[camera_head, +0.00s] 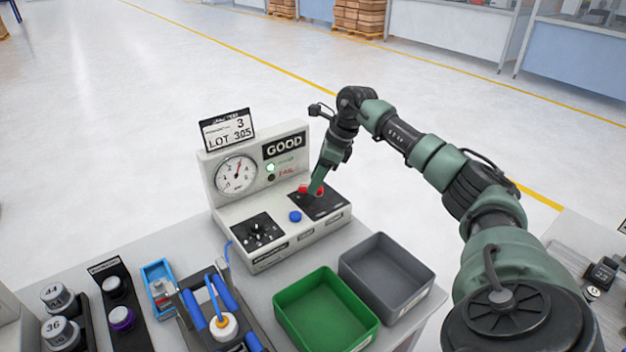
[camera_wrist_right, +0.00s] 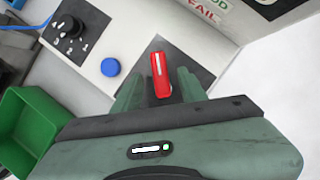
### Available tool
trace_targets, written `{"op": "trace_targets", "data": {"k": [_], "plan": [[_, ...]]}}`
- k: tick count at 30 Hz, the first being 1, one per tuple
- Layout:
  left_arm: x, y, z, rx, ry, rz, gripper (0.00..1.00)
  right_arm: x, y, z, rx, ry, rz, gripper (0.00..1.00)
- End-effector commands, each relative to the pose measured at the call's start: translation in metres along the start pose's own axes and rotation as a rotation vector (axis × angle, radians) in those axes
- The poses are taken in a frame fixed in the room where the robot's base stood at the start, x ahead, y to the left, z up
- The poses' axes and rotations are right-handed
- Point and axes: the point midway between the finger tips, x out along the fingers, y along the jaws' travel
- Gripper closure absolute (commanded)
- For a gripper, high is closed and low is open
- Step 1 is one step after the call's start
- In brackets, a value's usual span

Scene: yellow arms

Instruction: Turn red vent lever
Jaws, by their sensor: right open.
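The red vent lever (camera_head: 305,188) sits on a dark plate on the right side of the light grey test station (camera_head: 222,216). In the right wrist view the lever (camera_wrist_right: 161,75) is a red bar with a white stripe, standing nearly lengthwise in the picture. My right gripper (camera_head: 318,186) reaches down over it and partly hides it in the head view. In the right wrist view its two green fingers (camera_wrist_right: 160,88) are apart, one on each side of the lever. I cannot tell whether they touch it. My left gripper is not in view.
A blue button (camera_head: 295,216) and a black knob (camera_head: 254,230) are on the station left of the lever. A gauge (camera_head: 236,174) and a GOOD sign stand behind. A green bin (camera_head: 325,312) and a grey bin (camera_head: 388,277) sit in front. Tools and weights fill the left.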

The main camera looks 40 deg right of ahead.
Motion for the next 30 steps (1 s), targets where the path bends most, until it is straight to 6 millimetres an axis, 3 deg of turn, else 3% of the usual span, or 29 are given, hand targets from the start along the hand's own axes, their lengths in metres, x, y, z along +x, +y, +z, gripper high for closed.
{"op": "trace_targets", "data": {"k": [5, 13, 18, 30], "plan": [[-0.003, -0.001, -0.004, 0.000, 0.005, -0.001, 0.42, 0.014, 0.000, 0.000, -0.001, 0.000, 0.001, 0.58], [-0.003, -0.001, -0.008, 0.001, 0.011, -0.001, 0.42, 0.017, 0.000, 0.000, -0.001, 0.000, -0.001, 0.58], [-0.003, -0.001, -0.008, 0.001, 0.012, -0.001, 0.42, 0.016, 0.000, 0.000, -0.001, 0.000, -0.001, 1.00], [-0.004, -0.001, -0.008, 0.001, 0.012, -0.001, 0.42, 0.016, -0.001, 0.000, 0.041, 0.000, -0.019, 1.00]]}}
